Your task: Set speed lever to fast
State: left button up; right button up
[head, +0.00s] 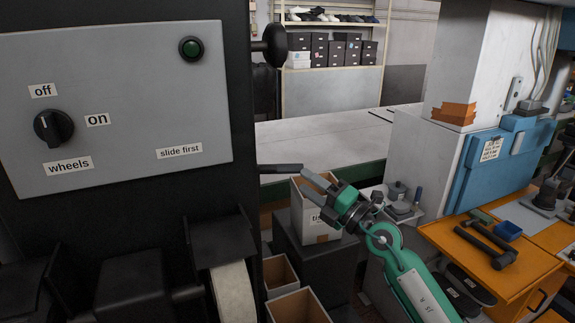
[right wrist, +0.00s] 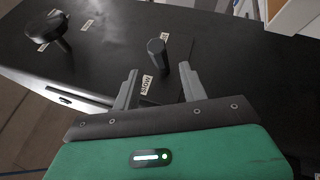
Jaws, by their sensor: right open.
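The speed lever is a short dark round-ended stick (right wrist: 157,50) on the black machine side in the right wrist view. A "slow" label (right wrist: 146,85) lies near its base, and another label (right wrist: 165,38) shows beside its upper end, too small to read. In the head view a dark bar, likely this lever (head: 278,168), sticks out from the machine's right side. My right gripper (right wrist: 158,75) is open, its fingers on either side of the lever with gaps. In the head view the right gripper (head: 312,183) is at the bar's outer end. My left gripper is not in view.
A round black knob (head: 270,45) juts from the machine above the lever; a dark knob (right wrist: 62,38) shows at left in the wrist view. Cardboard boxes (head: 298,305) stand below.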

aim_at(292, 173)
jog(key=x, duration=0.7)
jog(key=shift+w+p, duration=0.1)
jog(key=shift+p, duration=0.3)
grip_shut()
